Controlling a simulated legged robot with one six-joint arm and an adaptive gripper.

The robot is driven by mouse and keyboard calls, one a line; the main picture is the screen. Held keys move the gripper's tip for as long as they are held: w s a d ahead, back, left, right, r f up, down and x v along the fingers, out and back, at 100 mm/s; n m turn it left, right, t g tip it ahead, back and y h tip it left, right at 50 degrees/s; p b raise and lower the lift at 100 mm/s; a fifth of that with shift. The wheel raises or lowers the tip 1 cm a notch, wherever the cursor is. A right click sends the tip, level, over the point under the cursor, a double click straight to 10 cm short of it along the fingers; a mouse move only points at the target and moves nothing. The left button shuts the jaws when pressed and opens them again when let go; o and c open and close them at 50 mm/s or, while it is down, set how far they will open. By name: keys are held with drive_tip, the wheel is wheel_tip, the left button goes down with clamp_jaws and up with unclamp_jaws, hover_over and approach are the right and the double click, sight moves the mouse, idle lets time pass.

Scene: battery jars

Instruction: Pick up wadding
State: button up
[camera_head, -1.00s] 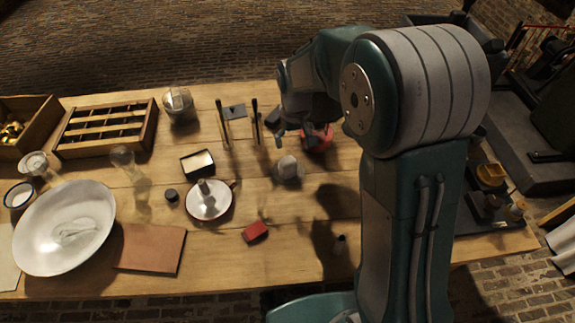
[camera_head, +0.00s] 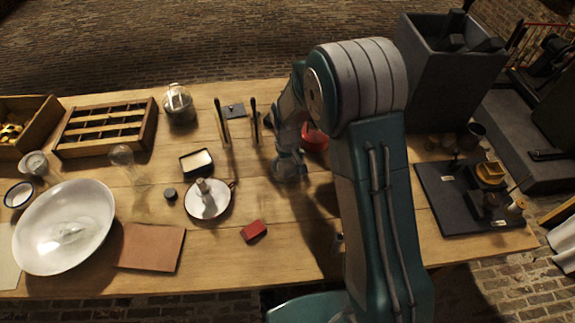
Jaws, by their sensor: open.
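My gripper (camera_head: 289,166) hangs low over the middle of the table, left of a red round object (camera_head: 315,138). It is open; its fingertips are small and blurred. It covers the spot of a small pale lump on a round base, so that lump is mostly hidden now. I cannot tell whether the fingers touch it, nor whether it is the wadding. A big white dish (camera_head: 40,222) at the left holds a faint whitish patch, perhaps wadding or a reflection.
A lidded jar (camera_head: 180,106) and a wooden rack (camera_head: 72,150) are behind. A dark board (camera_head: 440,205) lies right.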

sight(287, 160)
drive_tip(key=shift+a, duration=0.15)
drive_tip(key=shift+c, duration=1.3)
drive_tip(key=c, duration=0.5)
drive_tip(key=shift+f, duration=0.1)
drive_tip(key=shift+c, duration=0.3)
wheel_tip(287, 160, up, 10)
drive_tip(key=shift+r, duration=0.1)
